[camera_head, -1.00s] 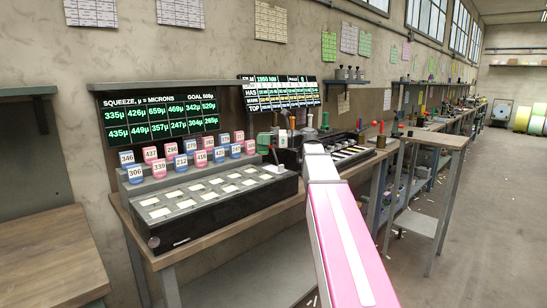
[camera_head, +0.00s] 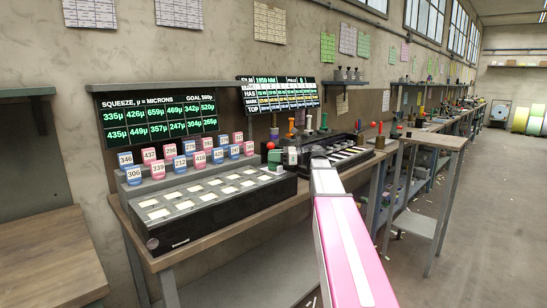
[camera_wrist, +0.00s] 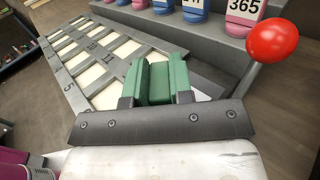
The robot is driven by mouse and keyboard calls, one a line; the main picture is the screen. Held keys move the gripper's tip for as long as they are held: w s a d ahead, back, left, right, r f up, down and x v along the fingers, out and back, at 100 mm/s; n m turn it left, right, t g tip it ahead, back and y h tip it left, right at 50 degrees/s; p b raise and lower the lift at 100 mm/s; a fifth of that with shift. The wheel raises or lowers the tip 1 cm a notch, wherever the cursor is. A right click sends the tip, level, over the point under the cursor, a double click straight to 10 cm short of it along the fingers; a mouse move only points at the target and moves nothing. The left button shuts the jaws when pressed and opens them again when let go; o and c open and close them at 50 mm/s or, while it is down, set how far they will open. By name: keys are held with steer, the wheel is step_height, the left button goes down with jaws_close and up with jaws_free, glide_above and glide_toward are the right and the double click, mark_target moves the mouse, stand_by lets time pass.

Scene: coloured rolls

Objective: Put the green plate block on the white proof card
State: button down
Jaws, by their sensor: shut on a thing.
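The green plate block (camera_wrist: 158,84) is between the two jaws of my gripper (camera_wrist: 157,78) in the wrist view, which are shut on it. It is held over the right end of the dark slotted rack (camera_wrist: 66,78). A white patch (camera_wrist: 203,96), possibly the white proof card, shows partly just right of the jaws; the rest is hidden. In the head view a small green shape (camera_head: 275,158), likely the block, shows left of my arm's end, above the right end of the rack (camera_head: 220,218). Whether the block touches anything below cannot be told.
A red ball-topped lever (camera_wrist: 272,40) stands close to the right of the jaws. Numbered blue and pink blocks (camera_head: 160,172) line the step behind the rack. Several tool handles (camera_head: 308,122) stand behind my gripper. The wooden bench at left (camera_head: 45,255) is clear.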

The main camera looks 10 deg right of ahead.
steer(key=c, duration=1)
jaws_free()
steer(key=shift+f, duration=0.1)
steer(key=d, duration=0.4)
steer(key=s+d, duration=0.1)
steer(key=d, duration=0.3)
steer(key=s+d, duration=0.1)
steer(key=d, duration=0.2)
steer(key=shift+s+d, duration=0.2)
steer(key=shift+d, duration=0.2)
